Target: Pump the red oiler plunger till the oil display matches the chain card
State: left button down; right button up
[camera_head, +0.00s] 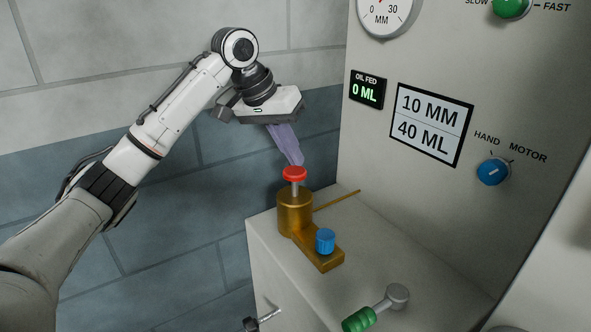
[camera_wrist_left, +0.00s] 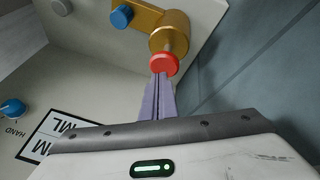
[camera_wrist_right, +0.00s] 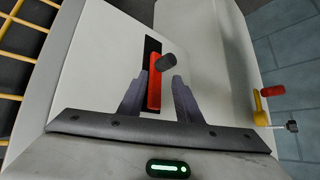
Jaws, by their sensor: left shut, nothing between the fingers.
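The red oiler plunger (camera_head: 294,174) tops a brass oiler (camera_head: 295,211) on the bench ledge; the red knob also shows in the left wrist view (camera_wrist_left: 164,64). My left gripper (camera_head: 297,163) is shut and empty, its purple fingertips right above the red knob; whether they touch it I cannot tell. The oil display (camera_head: 367,90) reads 0 ML. The chain card (camera_head: 431,117) reads 10 MM and 40 ML. My right gripper (camera_wrist_right: 158,88) shows only in its wrist view, fingers apart, with a red bar in a dark slot (camera_wrist_right: 154,80) beyond them.
A blue knob (camera_head: 325,240) sits on the brass base, with a thin brass rod behind it. A green-handled crank (camera_head: 372,312) lies toward the front. A blue HAND/MOTOR switch (camera_head: 493,172), a green knob (camera_head: 510,6) and a dial (camera_head: 386,12) are on the panel.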

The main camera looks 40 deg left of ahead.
aim_at(294, 171)
dwell(0.4)
pick_arm(q)
jog(key=shift+f+b, duration=0.4)
jog(key=shift+f, duration=1.55)
notch_tip(294, 171, up, 2)
jog(key=shift+r+p, duration=0.1)
jog(key=shift+p, duration=0.95)
jog(key=shift+r, duration=0.75)
